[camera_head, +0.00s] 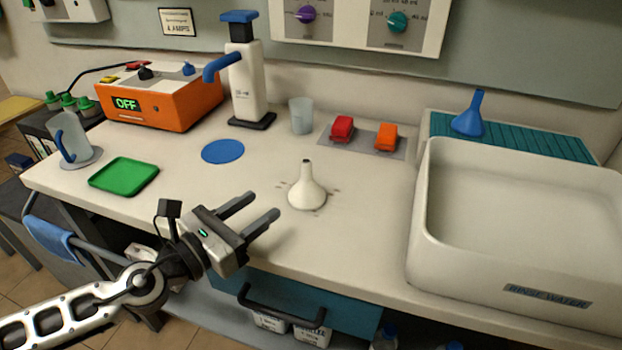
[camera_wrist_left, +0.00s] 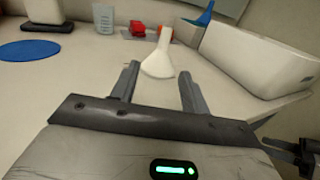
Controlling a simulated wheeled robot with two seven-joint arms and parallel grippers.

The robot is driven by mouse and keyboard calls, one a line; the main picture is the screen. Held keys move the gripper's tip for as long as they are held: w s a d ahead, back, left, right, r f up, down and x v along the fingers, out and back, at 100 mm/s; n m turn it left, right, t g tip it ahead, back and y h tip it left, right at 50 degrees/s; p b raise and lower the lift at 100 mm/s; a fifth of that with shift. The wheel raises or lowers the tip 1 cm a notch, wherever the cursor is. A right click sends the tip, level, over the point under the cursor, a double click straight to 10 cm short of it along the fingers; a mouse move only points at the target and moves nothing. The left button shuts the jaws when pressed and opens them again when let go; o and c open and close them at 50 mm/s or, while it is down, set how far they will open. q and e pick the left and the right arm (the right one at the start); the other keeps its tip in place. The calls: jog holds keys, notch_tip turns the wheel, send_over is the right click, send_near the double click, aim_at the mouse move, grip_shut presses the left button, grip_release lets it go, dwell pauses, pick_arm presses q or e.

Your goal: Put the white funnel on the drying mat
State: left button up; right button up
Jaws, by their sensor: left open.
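The white funnel (camera_head: 307,190) stands upside down on the bench top, its wide mouth down and its spout up. Dark specks mark the surface around it. In the left wrist view the funnel (camera_wrist_left: 158,58) shows ahead, between and beyond the fingertips. My left gripper (camera_head: 264,205) is open and empty, to the left of the funnel and apart from it, near the bench's front edge; its two fingers also show in the left wrist view (camera_wrist_left: 158,78). The teal ribbed drying mat (camera_head: 535,142) lies at the back right, with a blue funnel (camera_head: 469,116) standing on its left end.
A large white rinse-water basin (camera_head: 425,215) stands in front of the mat and hides part of it. Red and orange blocks (camera_head: 386,136) sit on a grey plate behind the funnel. A clear cup (camera_head: 301,115), a pump bottle (camera_head: 246,85), a blue disc (camera_head: 223,151) and a green tray (camera_head: 124,175) stand further left.

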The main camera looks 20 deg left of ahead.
aim_at(303, 179)
pick_arm(q)
jog(key=p+x, duration=0.3)
jog(key=x, duration=0.5)
jog(key=shift+w+d+r, duration=0.15)
jog(key=shift+w+d, duration=0.05)
jog(key=shift+d, duration=0.05)
jog(key=shift+p+x, duration=0.45)
jog(key=shift+x, duration=2.45)
jog(key=shift+s+d, duration=0.15)
grip_shut()
